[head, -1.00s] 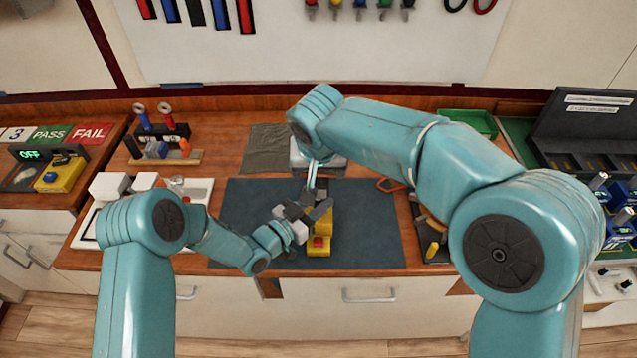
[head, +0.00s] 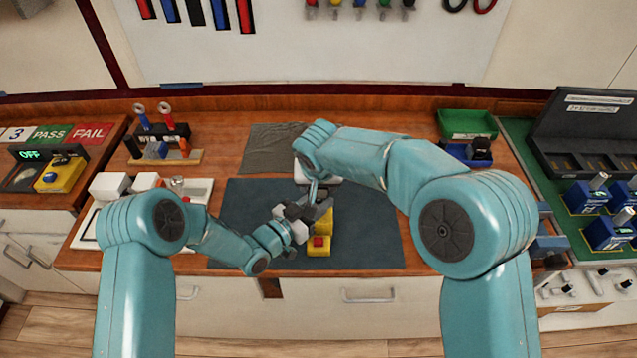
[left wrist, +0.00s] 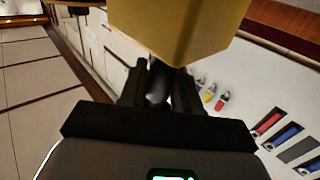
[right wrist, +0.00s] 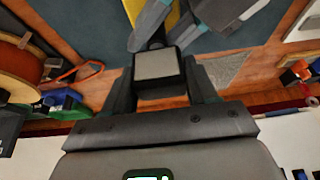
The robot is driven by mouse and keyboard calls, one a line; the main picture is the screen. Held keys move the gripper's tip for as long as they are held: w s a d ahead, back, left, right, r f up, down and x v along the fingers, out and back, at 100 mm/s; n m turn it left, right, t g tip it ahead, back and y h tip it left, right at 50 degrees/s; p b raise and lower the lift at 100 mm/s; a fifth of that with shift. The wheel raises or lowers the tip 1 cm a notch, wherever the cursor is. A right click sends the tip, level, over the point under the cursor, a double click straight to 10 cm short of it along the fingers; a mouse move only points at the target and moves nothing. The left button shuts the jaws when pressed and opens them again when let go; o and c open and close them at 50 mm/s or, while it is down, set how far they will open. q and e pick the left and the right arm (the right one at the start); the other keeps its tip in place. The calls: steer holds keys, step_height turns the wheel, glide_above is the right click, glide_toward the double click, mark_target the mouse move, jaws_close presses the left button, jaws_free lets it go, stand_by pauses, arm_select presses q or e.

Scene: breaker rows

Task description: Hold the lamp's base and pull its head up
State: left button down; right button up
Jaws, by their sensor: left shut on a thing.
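The lamp stands on the dark mat (head: 365,215), with a yellow body (head: 320,222) and a red button (head: 319,241) on its near part. My left gripper (head: 297,228) is shut on the lamp's base; in the left wrist view a yellow block (left wrist: 180,28) fills the top and a dark piece sits between the fingers. My right gripper (right wrist: 160,95) reaches down from above. Its fingers are apart, either side of a dark block with a grey face (right wrist: 158,66), seemingly the lamp's head. Whether they touch it, I cannot tell. Both grippers hide much of the lamp in the head view.
A green bin (head: 467,123) and a blue bin (head: 462,153) stand at the back right. A tool rack (head: 160,135) and a white-block board (head: 80,230) are at left. A grey cloth (head: 262,150) lies behind the mat. The mat's right side is clear.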

steer(key=c, duration=0.4)
step_height(320, 180, up, 8)
steer(key=shift+f, duration=0.25)
arm_select(q)
steer(key=shift+f, duration=0.1)
arm_select(e)
steer(key=shift+r, duration=0.1)
steer(key=shift+w, duration=0.1)
steer(key=o, duration=1.2)
steer(key=shift+c, duration=0.2)
steer(key=shift+o, duration=1.4)
steer(key=v, duration=1.2)
